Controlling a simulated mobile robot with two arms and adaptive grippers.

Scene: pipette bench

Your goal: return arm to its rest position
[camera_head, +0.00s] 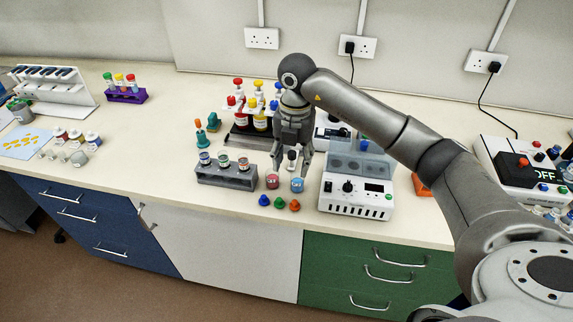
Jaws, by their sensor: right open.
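My right arm comes in from the lower right and reaches across the bench (120,180) to its middle. My right gripper (291,168) hangs fingers down, open, over a small whitish vial or object that shows between its fingers. I cannot tell whether the fingers touch it. A pink-labelled jar (272,181) and a blue-labelled jar (297,184) stand just in front of the gripper. A grey rack (227,178) with several small vials is to its left. My left gripper is not in view.
A white device with a display (352,200) stands close right of the gripper, under my forearm. Red and yellow capped bottles (259,120) stand behind it. Blue, green and orange caps (280,204) lie in front. A purple tube rack (126,95) stands far left.

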